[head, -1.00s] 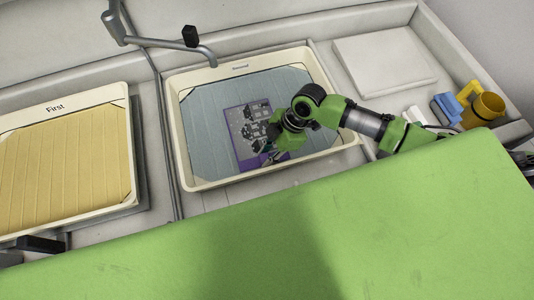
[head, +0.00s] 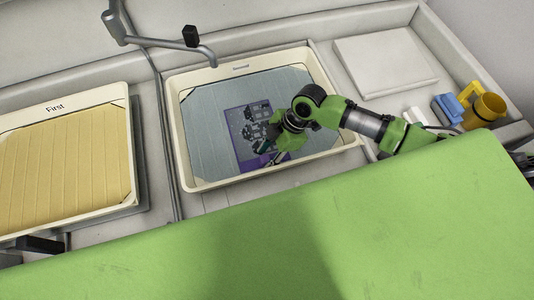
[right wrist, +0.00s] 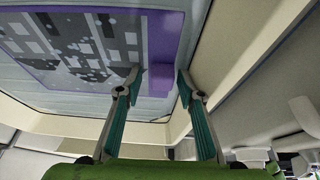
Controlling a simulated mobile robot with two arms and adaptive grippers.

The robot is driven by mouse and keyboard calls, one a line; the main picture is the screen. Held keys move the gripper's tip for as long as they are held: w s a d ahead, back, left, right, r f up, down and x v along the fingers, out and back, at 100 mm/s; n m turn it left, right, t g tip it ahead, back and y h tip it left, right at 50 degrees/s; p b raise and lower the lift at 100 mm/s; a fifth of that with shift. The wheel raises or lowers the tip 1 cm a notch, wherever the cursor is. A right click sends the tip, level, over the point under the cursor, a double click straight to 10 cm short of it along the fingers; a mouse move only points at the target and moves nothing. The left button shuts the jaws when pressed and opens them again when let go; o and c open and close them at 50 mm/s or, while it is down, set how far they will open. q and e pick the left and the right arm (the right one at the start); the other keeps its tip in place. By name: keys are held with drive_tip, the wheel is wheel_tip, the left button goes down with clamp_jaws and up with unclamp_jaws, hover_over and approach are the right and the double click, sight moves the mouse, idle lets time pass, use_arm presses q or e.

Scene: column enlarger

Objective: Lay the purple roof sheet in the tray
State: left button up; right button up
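The purple roof sheet (head: 230,126), with a grey and black printed pattern, lies in the middle tray (head: 184,176) on its blue-grey bottom. The right wrist view shows the sheet (right wrist: 136,80) close up, with a raised purple tab at its edge. My right gripper (head: 266,158) is over the sheet's near right part and hides some of it. In the right wrist view its two teal fingers (right wrist: 157,88) stand apart on either side of the tab, with a visible gap. My left gripper is not in view.
A tray marked First (head: 128,92) with a yellow bottom stands at the left. A tap (head: 160,43) reaches over the back of the middle tray.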

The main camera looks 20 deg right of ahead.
drive_tip(key=shift+s, duration=0.3)
drive_tip(key=p+v, duration=0.6)
drive_tip(key=v, duration=0.2)
drive_tip(key=shift+w+p, duration=0.15)
drive_tip(key=shift+p, duration=0.25)
idle(0.7)
idle(0.3)
drive_tip(key=v, duration=1.2)
idle(0.4)
